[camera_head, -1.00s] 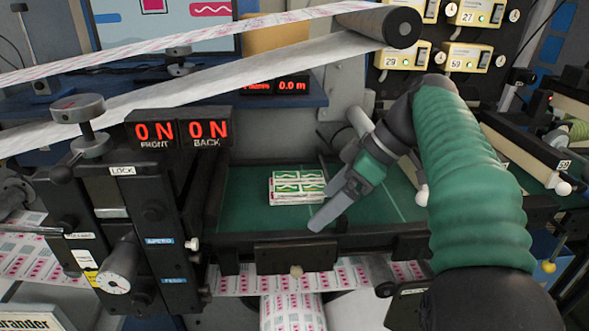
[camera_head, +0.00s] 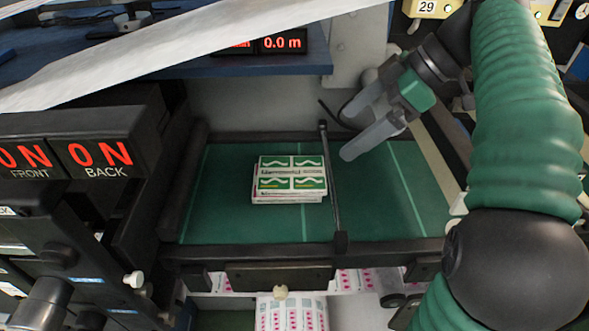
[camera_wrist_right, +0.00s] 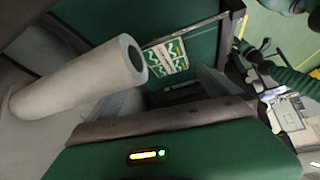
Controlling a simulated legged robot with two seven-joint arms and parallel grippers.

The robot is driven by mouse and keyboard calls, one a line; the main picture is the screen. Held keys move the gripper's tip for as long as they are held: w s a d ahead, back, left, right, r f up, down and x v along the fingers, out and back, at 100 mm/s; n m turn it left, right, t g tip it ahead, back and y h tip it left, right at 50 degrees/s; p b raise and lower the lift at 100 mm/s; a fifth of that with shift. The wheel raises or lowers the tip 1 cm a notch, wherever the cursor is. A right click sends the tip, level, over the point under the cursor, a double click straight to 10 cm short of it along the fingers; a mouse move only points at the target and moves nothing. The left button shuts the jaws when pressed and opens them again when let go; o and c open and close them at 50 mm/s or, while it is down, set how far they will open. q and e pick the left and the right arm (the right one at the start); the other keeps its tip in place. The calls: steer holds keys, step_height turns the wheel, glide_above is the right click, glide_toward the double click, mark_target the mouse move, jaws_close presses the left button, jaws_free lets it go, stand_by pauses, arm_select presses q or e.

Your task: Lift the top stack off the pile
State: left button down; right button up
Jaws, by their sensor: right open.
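The pile (camera_head: 287,198) lies on a green bed, with pale layers showing at its front and left edges. Its top stack (camera_head: 292,172) has green and white printed panels with wavy lines. The pile also shows in the right wrist view (camera_wrist_right: 168,62). My right gripper (camera_head: 347,134) is open and empty, up and to the right of the pile and apart from it. Its two grey fingers point left and down. My left gripper is not in view.
A thin dark bar (camera_head: 333,190) crosses the green bed (camera_head: 235,215) just right of the pile. A white web (camera_head: 190,55) slants across the upper left. Black ON displays (camera_head: 95,155) stand at the left. Bare bed lies left of the pile.

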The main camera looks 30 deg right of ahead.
steer(key=b, duration=0.1)
glide_toward(295, 171)
steer(key=shift+s+a+f, duration=0.25)
steer(key=shift+s+f, duration=0.15)
steer(key=shift+f, duration=0.2)
steer(key=x, duration=0.4)
steer(key=w+x, duration=0.1)
steer(key=x, duration=0.1)
steer(key=shift+w+a, duration=0.15)
steer(key=shift+a, duration=0.1)
steer(key=shift+d+f, duration=0.2)
steer(key=shift+f, duration=0.1)
steer(key=shift+w+a, duration=0.15)
steer(key=shift+a, duration=0.15)
steer(key=c, duration=0.4)
steer(key=shift+a+r, duration=0.1)
steer(key=shift+a, duration=0.05)
steer(key=c, duration=0.9)
steer(key=shift+d, duration=0.25)
